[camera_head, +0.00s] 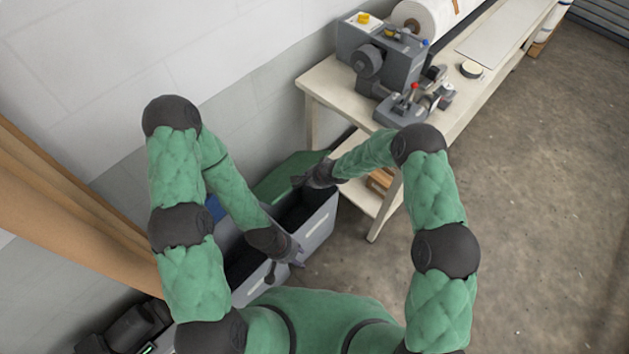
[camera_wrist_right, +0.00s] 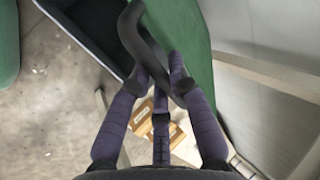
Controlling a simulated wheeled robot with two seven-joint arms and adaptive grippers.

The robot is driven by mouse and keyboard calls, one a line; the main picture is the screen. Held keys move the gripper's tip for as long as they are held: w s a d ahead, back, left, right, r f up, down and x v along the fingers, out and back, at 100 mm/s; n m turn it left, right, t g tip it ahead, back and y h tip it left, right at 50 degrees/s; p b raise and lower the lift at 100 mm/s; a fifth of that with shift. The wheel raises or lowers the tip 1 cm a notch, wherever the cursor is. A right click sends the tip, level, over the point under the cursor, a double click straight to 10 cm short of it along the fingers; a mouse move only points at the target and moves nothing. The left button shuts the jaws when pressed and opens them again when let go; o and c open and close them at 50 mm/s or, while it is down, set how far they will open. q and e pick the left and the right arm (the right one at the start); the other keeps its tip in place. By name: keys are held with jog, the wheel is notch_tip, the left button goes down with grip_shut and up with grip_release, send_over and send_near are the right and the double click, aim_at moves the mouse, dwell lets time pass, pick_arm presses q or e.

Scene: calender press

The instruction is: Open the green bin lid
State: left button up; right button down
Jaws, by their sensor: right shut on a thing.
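The green bin lid (camera_head: 285,175) is tilted up at the back of the right grey bin (camera_head: 318,225), whose dark inside shows. In the right wrist view the green lid (camera_wrist_right: 188,35) has a dark curved handle (camera_wrist_right: 138,38) along its edge. My right gripper (camera_wrist_right: 163,85) is shut on this handle. In the head view my right gripper (camera_head: 302,181) is at the lid's right edge, with its fingertips partly hard to make out. My left gripper (camera_head: 284,272) is over the front of the bins, near where they meet, with its fingers apart and nothing seen between them.
A second grey bin (camera_head: 247,290) with a blue lid (camera_head: 214,208) stands to the left, partly behind my left arm. A workbench (camera_head: 340,92) with a machine (camera_head: 378,55) stands to the right. Wooden boxes (camera_wrist_right: 150,122) sit on its lower shelf. The floor at right is clear.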

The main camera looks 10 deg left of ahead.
jog(key=shift+g+h, duration=0.6)
jog(key=shift+h, duration=0.3)
jog(key=shift+w+a+r+p, duration=0.55)
jog(key=shift+w+a+r, duration=0.1)
jog(key=shift+a+r, duration=0.35)
jog(key=shift+w+a+r+p, duration=0.55)
jog(key=shift+w+a+r, duration=0.1)
jog(key=shift+a+r, duration=0.3)
pick_arm(q)
jog(key=w+a+f+b, duration=0.1)
jog(key=b, duration=0.2)
jog(key=shift+w+f+b, duration=0.15)
jog(key=shift+w+b, duration=0.05)
jog(key=shift+b, duration=0.2)
pick_arm(e)
jog(key=w+a+r, duration=0.5)
jog(key=w+a, duration=0.1)
jog(key=a, duration=0.3)
jog(key=shift+w, duration=0.35)
jog(key=c, duration=1.1)
grip_release()
jog(key=shift+c, duration=0.2)
jog(key=shift+d, duration=0.1)
jog(key=v, duration=1.2)
